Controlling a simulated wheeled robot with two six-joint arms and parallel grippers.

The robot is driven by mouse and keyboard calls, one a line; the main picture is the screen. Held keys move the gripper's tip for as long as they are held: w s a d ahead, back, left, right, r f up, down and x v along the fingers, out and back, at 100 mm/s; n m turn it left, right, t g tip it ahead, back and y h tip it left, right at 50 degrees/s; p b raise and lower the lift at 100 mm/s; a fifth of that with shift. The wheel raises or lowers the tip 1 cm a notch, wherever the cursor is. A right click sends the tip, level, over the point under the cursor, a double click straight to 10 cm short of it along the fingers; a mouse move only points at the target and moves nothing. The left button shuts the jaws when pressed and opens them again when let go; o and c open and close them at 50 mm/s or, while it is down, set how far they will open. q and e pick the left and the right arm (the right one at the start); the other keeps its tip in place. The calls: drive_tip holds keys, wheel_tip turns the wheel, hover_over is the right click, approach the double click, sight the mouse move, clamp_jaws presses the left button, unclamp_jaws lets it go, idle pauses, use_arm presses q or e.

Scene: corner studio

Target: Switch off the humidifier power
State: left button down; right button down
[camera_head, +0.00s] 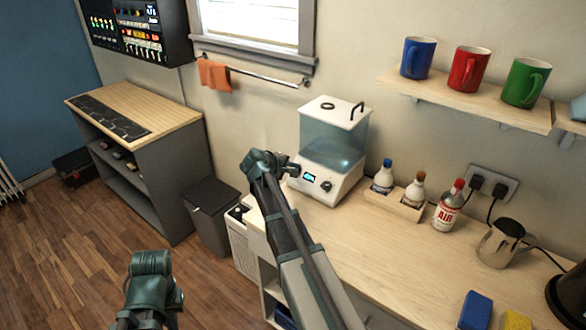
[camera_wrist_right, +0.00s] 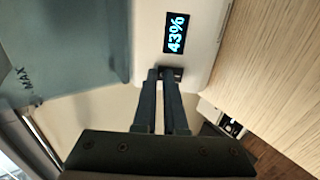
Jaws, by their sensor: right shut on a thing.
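The humidifier (camera_head: 334,138) stands on the wooden counter by the wall, with a clear tank, a white lid and a white base. Its lit display (camera_head: 309,177) reads 43% in the right wrist view (camera_wrist_right: 174,33). A dark knob (camera_head: 326,186) is right of the display. My right gripper (camera_head: 294,170) is at the base's front, left of the display. In the right wrist view its fingers (camera_wrist_right: 165,75) are closed on a small dark part (camera_wrist_right: 178,73), apparently a switch, mostly hidden by the fingertips. Part of my left arm shows at the bottom; its gripper does not.
Right of the humidifier are a wooden tray (camera_head: 396,205) with two bottles, a red-capped bottle (camera_head: 447,208), a metal pitcher (camera_head: 497,246) and a plugged outlet (camera_head: 490,185). Mugs stand on the shelf above. A bin (camera_head: 211,217) is on the floor left. The counter's middle is clear.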

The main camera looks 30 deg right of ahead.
drive_tip(key=shift+w+d+r, duration=0.15)
drive_tip(key=shift+d, duration=0.25)
drive_tip(key=shift+w+d+r+p, duration=0.1)
drive_tip(key=shift+d+r+p, duration=0.15)
drive_tip(key=shift+r+p, duration=0.45)
drive_tip(key=shift+f, duration=0.15)
drive_tip(key=shift+a+p, duration=0.1)
drive_tip(key=shift+p, duration=0.3)
drive_tip(key=d+r+p+v, duration=0.1)
drive_tip(key=p+v, duration=0.8)
drive_tip(key=v, duration=0.5)
drive_tip(key=shift+w+r, duration=0.2)
drive_tip(key=shift+r, duration=0.05)
